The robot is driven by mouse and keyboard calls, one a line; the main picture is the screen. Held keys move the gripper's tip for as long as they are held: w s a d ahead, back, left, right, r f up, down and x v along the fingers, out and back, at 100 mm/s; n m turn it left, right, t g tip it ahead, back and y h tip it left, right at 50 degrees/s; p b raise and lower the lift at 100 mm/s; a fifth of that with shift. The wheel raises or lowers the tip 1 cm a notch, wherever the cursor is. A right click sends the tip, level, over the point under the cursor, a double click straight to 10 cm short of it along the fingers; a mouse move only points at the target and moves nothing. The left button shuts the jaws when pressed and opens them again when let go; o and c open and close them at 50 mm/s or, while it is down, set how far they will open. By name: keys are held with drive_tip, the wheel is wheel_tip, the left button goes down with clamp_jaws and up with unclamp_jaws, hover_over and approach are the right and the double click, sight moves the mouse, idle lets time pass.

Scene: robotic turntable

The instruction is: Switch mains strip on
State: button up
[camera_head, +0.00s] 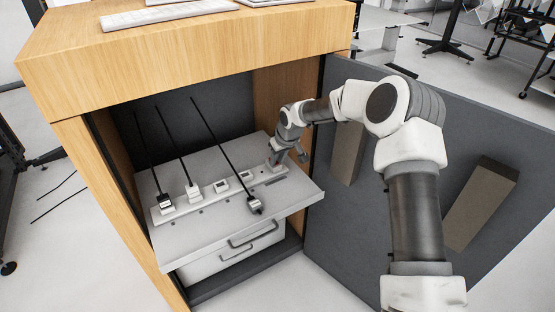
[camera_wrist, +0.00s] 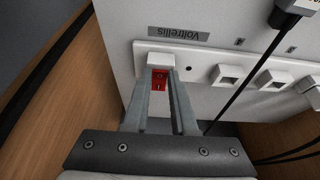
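The mains strip (camera_head: 208,191) is a long white bar on a grey shelf inside a wooden cabinet. In the wrist view the strip (camera_wrist: 197,66) runs to the right from my gripper. A red rocker switch (camera_wrist: 159,80) at its end shows between my fingertips. My gripper (camera_head: 283,159) points down at the strip's right end in the head view. In the wrist view my gripper (camera_wrist: 160,74) has its fingers a little apart, one either side of the switch. I cannot tell whether the fingers touch it, or which way the rocker is tipped.
Two plugs with black cords sit in the strip's left part, one a white plug (camera_head: 193,191). A loose plug (camera_head: 255,205) lies on the shelf (camera_head: 220,226) in front. The wooden side wall (camera_wrist: 62,88) is close to my gripper. The cabinet door (camera_head: 345,220) stands open at right.

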drive_tip(key=shift+r, duration=0.1)
clamp_jaws()
drive_tip(key=shift+w+a+r+g+h+p, duration=0.1)
drive_tip(key=shift+w+r+g+h+p, duration=0.2)
drive_tip(key=shift+p, duration=0.9)
drive_tip(key=shift+w+a+f+g+h+p, duration=0.1)
drive_tip(key=shift+w+g+h+p, duration=0.15)
drive_tip(key=shift+g+h+p, duration=0.75)
drive_tip(key=shift+g+p, duration=0.3)
drive_tip(key=shift+p, duration=0.25)
drive_tip(key=shift+a+g, duration=0.1)
drive_tip(key=shift+g, duration=0.2)
drive_tip(key=o, duration=0.8)
unclamp_jaws()
drive_tip(key=shift+o, duration=0.2)
drive_tip(key=shift+t+y, duration=0.3)
drive_tip(key=shift+t, duration=0.1)
